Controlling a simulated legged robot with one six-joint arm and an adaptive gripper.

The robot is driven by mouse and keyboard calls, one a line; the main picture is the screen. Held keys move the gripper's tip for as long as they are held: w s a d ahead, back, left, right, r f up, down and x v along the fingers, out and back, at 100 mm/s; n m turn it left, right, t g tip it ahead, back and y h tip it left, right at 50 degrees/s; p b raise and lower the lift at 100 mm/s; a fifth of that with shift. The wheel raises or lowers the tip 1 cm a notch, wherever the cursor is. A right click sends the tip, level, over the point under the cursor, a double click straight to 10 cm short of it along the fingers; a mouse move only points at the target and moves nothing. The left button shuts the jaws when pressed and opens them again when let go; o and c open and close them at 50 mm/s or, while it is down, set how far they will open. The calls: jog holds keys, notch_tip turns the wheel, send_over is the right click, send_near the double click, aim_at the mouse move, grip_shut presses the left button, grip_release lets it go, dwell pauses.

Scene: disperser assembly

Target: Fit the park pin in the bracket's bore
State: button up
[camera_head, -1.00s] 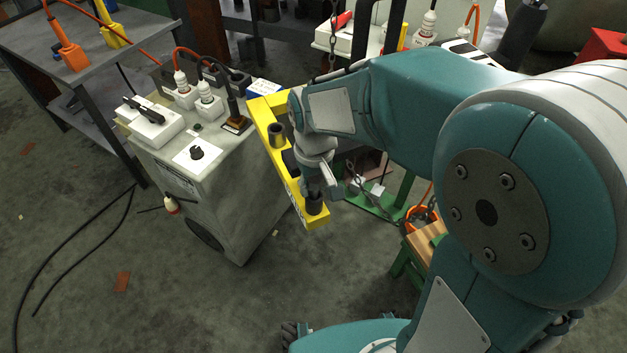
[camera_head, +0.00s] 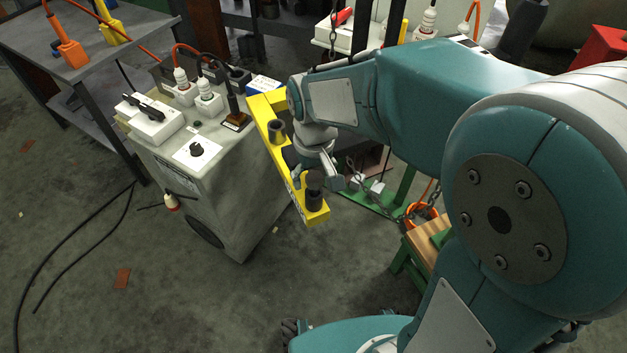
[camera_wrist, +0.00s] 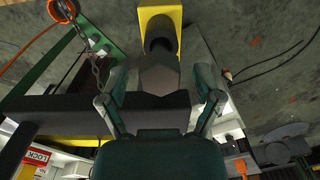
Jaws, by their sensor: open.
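The yellow bracket (camera_head: 292,185) runs beside the grey cabinet; its end also shows in the wrist view (camera_wrist: 160,14). A dark hollow sleeve (camera_head: 276,132) stands at its farther part. At its near end stands a dark upright cylinder (camera_head: 314,201) with a round dark top (camera_head: 314,179), apparently the park pin in or over the bore. How deep it sits is hidden. My gripper (camera_head: 318,172) is just above and behind this end. In the wrist view my gripper (camera_wrist: 162,76) has its fingers spread, with the dark cylinder (camera_wrist: 160,38) beyond them. I see nothing clamped.
The grey cabinet (camera_head: 225,185) with plugs and switches stands left of the bracket. A chain (camera_head: 352,170) and a green frame (camera_head: 375,205) are close to the right of my gripper. A dark table (camera_head: 90,45) is at upper left. The floor at lower left holds cables.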

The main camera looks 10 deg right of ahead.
notch_tip(320, 180, up, 10)
jog(key=shift+f, duration=0.1)
dwell(0.6)
jog(key=s+d+r+m+t, duration=0.1)
jog(key=s+d+m+t, duration=0.2)
jog(key=s+d, duration=0.7)
jog(key=s+t, duration=0.2)
jog(key=shift+s+d+m+t, duration=0.25)
jog(key=shift+s+m+t, duration=0.1)
jog(key=shift+m+t, duration=0.05)
dwell(0.4)
